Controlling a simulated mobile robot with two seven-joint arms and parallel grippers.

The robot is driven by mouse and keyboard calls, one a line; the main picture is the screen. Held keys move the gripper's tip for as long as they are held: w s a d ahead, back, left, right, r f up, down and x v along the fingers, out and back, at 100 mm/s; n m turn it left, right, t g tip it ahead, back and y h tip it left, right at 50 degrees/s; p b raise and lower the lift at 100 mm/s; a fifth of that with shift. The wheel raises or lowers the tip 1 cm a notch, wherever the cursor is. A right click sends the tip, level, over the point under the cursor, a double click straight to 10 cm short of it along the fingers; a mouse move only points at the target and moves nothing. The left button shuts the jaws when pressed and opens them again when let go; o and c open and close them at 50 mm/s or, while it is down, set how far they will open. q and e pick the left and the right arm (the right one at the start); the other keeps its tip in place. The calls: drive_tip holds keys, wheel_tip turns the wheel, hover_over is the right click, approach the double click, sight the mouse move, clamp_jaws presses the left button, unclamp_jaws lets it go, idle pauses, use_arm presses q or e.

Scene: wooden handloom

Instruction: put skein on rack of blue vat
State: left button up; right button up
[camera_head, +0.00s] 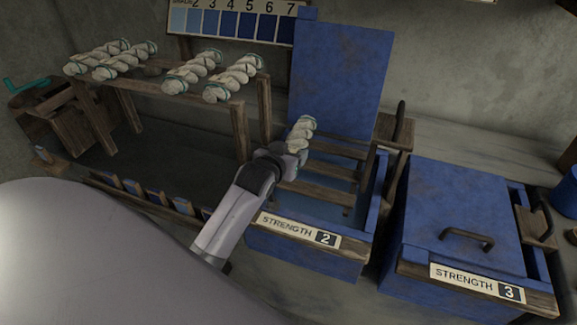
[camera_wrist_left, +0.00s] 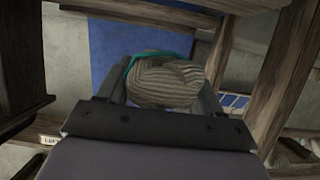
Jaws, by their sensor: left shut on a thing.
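My left gripper (camera_head: 270,160) is shut on a cream skein (camera_head: 301,135) with a teal tie. It holds the skein over the left part of the open blue vat (camera_head: 305,252) labelled Strength 2. The skein also shows between the fingers in the left wrist view (camera_wrist_left: 166,82). The vat's rack of wooden bars (camera_head: 325,170) lies across its opening. I cannot tell whether the skein touches the bars. The vat's blue lid (camera_head: 340,75) stands upright at the back. My right gripper is not in view.
Several more skeins (camera_head: 233,78) lie on a wooden stand (camera_head: 165,88) to the left. A closed blue vat (camera_head: 458,215) labelled Strength 3 stands to the right. A wooden handle piece (camera_head: 395,130) rises at the open vat's right side. A numbered shade chart (camera_head: 235,22) is behind.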

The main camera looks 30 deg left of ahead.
use_arm(q)
wheel_tip(320, 180, down, 4)
drive_tip(key=shift+b, duration=0.3)
drive_tip(key=o, duration=1.2)
drive_tip(key=shift+c, duration=0.2)
drive_tip(key=shift+s, duration=0.1)
drive_tip(key=p+v, duration=0.1)
drive_tip(key=v, duration=1.1)
